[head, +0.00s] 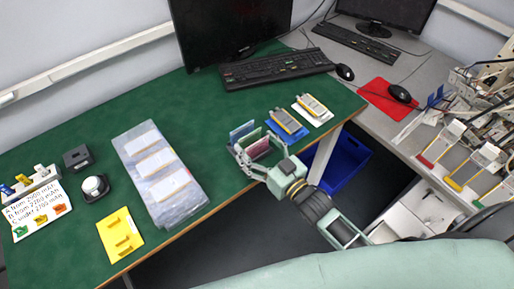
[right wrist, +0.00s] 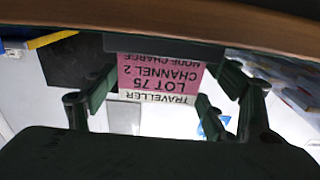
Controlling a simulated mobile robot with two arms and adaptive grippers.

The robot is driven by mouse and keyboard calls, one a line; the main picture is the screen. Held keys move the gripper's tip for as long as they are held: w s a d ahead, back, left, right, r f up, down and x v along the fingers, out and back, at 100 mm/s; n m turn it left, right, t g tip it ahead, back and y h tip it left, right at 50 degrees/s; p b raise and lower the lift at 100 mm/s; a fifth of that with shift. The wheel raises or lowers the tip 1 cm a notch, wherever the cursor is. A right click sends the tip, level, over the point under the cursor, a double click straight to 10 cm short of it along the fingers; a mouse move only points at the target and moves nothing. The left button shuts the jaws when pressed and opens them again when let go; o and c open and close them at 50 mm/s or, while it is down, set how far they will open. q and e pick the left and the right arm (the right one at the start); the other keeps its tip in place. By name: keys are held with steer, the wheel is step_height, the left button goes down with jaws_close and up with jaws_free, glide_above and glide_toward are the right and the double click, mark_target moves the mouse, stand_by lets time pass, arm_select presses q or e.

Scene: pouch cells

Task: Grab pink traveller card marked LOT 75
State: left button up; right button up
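The pink traveller card (head: 258,149) stands upright at the front of a small group of cards by the green table's right front edge. In the right wrist view the pink card (right wrist: 162,78) reads upside down: TRAVELLER, LOT 75, CHANNEL 2, MODE CHARGE. My right gripper (head: 255,153) is at the card; it also shows in the right wrist view (right wrist: 160,85). Its fingers are apart, one on each side of the card, with no clear grip on it. The fingertips are partly hidden. My left gripper is not in view.
A blue card (head: 241,130) and a green card (head: 249,137) stand just behind the pink one. Pouch cells lie on a blue holder (head: 275,130) and a white holder (head: 323,119) to the right. A blue bin (head: 345,165) is below the table edge.

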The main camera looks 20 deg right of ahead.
steer(key=c, duration=0.5)
steer(key=shift+o, duration=0.2)
steer(key=shift+r, duration=0.15)
